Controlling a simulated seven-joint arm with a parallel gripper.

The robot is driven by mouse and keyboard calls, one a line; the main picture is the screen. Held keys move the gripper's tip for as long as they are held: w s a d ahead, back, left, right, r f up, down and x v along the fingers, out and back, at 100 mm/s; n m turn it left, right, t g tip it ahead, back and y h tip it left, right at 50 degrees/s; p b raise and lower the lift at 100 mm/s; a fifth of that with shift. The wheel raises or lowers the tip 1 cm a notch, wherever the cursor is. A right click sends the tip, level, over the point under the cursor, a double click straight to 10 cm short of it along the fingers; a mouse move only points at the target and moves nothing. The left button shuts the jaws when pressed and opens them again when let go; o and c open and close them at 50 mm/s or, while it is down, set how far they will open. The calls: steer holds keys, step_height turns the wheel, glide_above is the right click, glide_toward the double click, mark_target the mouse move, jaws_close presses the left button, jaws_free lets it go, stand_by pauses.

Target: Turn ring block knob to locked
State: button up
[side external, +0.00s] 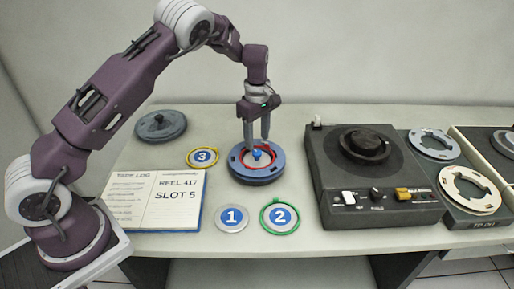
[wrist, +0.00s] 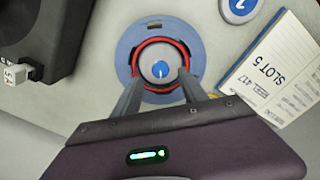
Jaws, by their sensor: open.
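The ring block (side external: 258,176) is a round blue-grey disc with a red ring lying on it. It lies flat on the table, left of the dark tape machine. Its small blue knob (side external: 257,154) stands at the centre and bears a white pointer mark in the wrist view (wrist: 160,69). My gripper (side external: 257,142) points down over the block with its fingers apart. In the wrist view my gripper (wrist: 157,82) has one finger on each side of the knob, just below it in the picture. I cannot tell whether the fingers touch the red ring.
An open book (side external: 153,200) reading "REEL 417 SLOT 5" lies left. Numbered discs 1 (side external: 232,218), 2 (side external: 280,217) and 3 (side external: 202,157) lie around the block. A grey reel (side external: 160,125) lies behind left. The tape machine (side external: 366,180) stands right, with pale reels beyond it.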

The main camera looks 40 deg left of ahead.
mark_target(257, 152)
step_height(257, 152, down, 5)
steer(key=shift+r, duration=0.2)
jaws_close()
steer(key=shift+m, duration=0.3)
steer(key=m, duration=0.6)
steer(key=shift+m, duration=0.3)
steer(key=m, duration=0.6)
steer(key=shift+m, duration=0.5)
jaws_free()
